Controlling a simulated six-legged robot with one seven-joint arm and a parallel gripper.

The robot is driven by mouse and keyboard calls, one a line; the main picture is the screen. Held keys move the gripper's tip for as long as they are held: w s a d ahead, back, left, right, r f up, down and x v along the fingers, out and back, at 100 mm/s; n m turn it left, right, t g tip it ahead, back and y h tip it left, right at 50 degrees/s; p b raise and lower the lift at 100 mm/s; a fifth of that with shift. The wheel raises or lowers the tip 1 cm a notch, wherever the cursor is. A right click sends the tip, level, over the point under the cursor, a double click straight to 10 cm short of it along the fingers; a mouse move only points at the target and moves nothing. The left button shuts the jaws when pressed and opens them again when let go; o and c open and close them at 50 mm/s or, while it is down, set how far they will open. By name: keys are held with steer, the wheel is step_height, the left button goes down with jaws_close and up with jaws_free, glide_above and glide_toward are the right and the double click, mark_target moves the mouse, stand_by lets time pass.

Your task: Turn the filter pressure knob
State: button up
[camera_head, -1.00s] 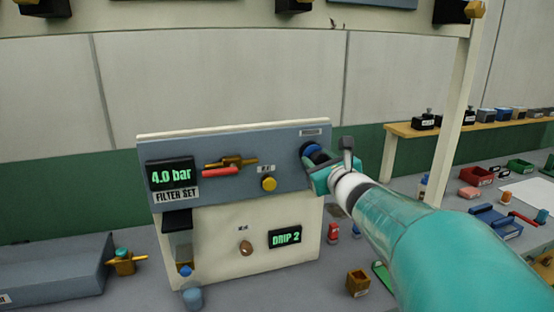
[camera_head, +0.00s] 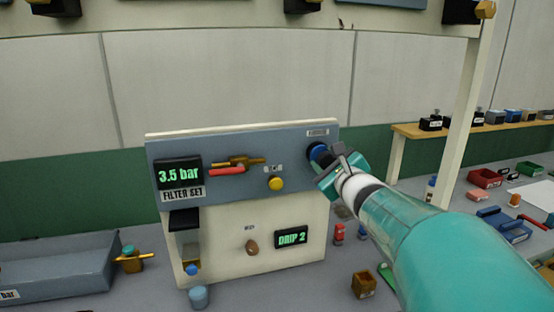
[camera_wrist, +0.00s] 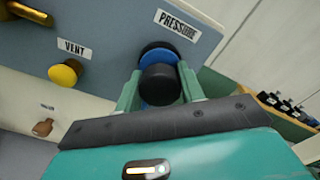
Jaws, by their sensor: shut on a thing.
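The pressure knob, blue and black, sits at the upper right of the panel, under a PRESSURE label; it shows in the head view (camera_head: 317,152) and in the wrist view (camera_wrist: 159,86). My gripper (camera_head: 328,163) is shut on the knob, and in the wrist view (camera_wrist: 160,84) its two green fingers stand on either side of it. The FILTER SET display (camera_head: 179,174) at the panel's left reads 3.5 bar. My arm reaches in from the lower right, and the gripper hides part of the knob.
A yellow VENT knob (camera_head: 276,184) is left of the pressure knob. A red-handled brass valve (camera_head: 230,168) is farther left. A DRIP 2 display (camera_head: 291,237) and a brown knob (camera_head: 252,247) are below. A blue jar (camera_head: 198,296) stands at the panel's foot.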

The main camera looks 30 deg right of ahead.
steer(key=o, duration=1)
steer(key=shift+s+r, duration=0.1)
steer(key=shift+c, duration=0.2)
steer(key=v, duration=1.3)
steer(key=shift+s+a, duration=0.15)
steer(key=shift+s, duration=0.1)
